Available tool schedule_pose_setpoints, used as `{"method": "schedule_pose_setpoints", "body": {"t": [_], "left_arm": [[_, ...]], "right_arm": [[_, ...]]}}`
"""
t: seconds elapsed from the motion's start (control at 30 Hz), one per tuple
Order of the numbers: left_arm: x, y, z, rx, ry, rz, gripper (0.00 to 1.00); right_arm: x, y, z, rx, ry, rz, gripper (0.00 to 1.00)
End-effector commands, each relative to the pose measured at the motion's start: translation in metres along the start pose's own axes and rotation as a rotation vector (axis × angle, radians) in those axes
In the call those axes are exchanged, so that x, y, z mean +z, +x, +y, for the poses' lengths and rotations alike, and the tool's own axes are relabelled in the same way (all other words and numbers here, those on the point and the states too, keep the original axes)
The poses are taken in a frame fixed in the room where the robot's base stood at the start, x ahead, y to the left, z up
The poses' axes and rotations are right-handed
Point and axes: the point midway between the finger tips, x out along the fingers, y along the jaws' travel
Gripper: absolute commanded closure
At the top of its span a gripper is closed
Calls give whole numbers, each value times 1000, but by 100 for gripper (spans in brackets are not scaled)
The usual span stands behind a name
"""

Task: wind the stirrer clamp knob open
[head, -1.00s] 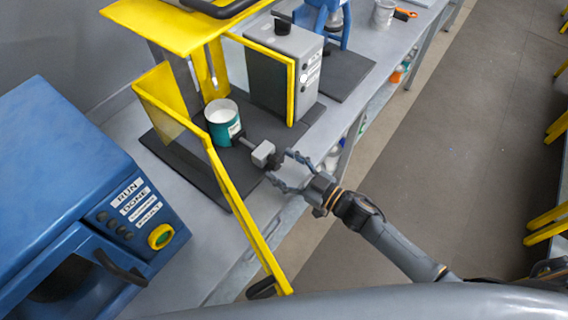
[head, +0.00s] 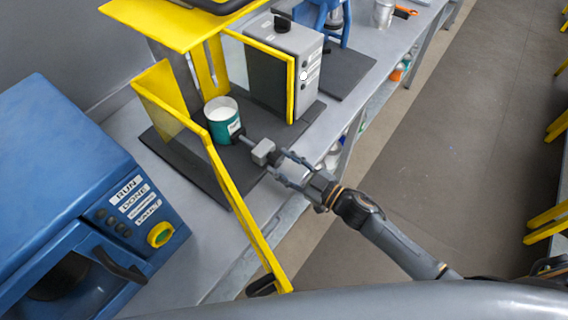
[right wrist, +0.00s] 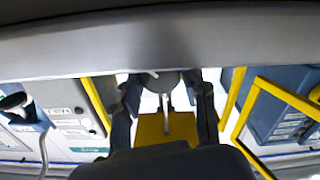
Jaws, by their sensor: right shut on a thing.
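The stirrer clamp (head: 262,151) is a grey block on a short rod beside a teal can (head: 222,120) with white contents. Its dark knob (head: 275,158) sits on the near right side of the block, partly hidden by my fingers. My right gripper (head: 279,163) reaches in from the lower right and is shut on the knob, a finger on each side. In the right wrist view the two dark fingers (right wrist: 163,106) stand either side of a grey rod, with yellow behind. My left gripper is not in view.
An open yellow guard frame (head: 237,190) stands left of the clamp, its arm running towards me. A grey control box (head: 282,68) stands behind. A blue machine (head: 60,165) fills the left. The aisle floor (head: 450,140) at right is clear.

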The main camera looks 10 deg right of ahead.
Motion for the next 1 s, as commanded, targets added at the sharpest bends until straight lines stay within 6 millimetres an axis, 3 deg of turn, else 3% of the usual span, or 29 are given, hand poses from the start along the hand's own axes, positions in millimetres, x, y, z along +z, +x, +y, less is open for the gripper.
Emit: {"method": "schedule_pose_setpoints", "body": {"t": [0.6,1.0], "left_arm": [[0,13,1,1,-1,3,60],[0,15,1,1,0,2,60]], "right_arm": [[1,0,1,0,-420,-1,88],[1,0,1,0,-505,-2,88]]}}
